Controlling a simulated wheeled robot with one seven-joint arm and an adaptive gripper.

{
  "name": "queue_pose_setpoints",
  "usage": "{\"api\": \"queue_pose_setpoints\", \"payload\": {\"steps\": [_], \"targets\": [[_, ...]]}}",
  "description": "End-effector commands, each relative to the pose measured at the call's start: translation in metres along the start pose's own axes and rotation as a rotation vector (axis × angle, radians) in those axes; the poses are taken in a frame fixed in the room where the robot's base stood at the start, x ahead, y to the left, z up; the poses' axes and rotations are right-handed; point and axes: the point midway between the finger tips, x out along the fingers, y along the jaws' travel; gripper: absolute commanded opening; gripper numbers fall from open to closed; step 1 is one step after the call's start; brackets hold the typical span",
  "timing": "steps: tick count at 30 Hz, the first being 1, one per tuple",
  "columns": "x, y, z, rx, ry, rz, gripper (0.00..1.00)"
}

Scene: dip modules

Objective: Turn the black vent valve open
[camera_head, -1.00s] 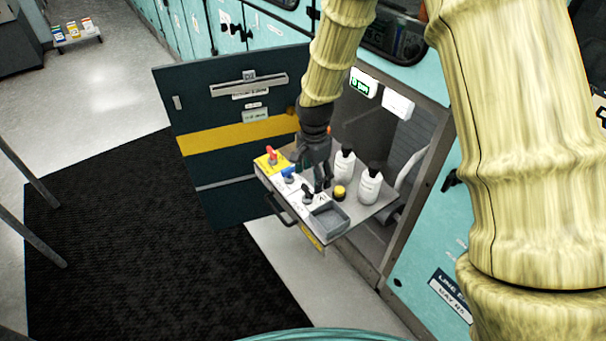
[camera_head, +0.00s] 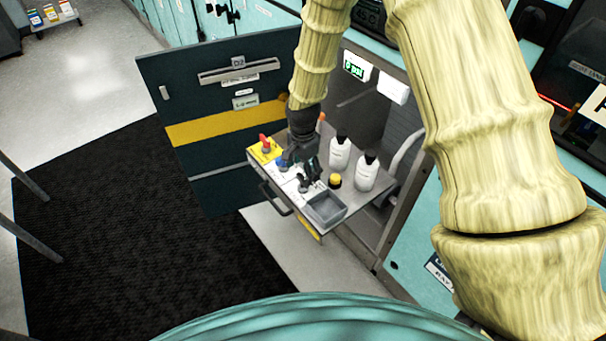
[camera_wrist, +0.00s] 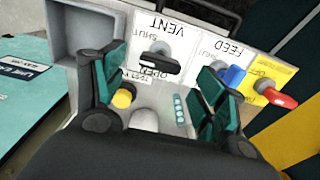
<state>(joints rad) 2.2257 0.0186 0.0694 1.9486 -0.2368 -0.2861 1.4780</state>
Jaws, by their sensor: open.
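The black vent valve (camera_wrist: 158,64) sits on the white panel under the upside-down VENT label in the wrist view. Its bar handle lies roughly crosswise there, between the SHUT and OPEN markings. My gripper (camera_wrist: 161,76) is open, with one green-padded finger left of the handle and the other right of it, both apart from it. In the head view my gripper (camera_head: 306,164) is low over the drawer panel, and the valve (camera_head: 303,186) shows just in front of it. Whether the fingers are down at handle height is hard to tell.
The blue feed valve (camera_wrist: 233,75) and red valve (camera_wrist: 279,98) stand close by the right finger. A yellow button (camera_wrist: 124,96) is near the left finger. A grey tray (camera_head: 326,208) and two white bottles (camera_head: 340,153) share the drawer. A display (camera_head: 356,67) reads 0 psi.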

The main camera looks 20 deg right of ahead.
Motion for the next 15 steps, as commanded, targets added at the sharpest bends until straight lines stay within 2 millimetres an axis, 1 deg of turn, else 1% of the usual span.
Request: {"api": "queue_pose_setpoints", "payload": {"steps": [1, 6, 10, 15], "targets": [[0.006, 0.001, 0.000, 0.000, -0.001, 0.002, 0.71], [0.022, 0.001, 0.000, -0.001, -0.001, 0.002, 0.71], [0.030, 0.000, 0.000, -0.001, 0.000, 0.001, 0.71], [0.035, 0.000, 0.000, -0.001, 0.000, 0.000, 0.71]]}}
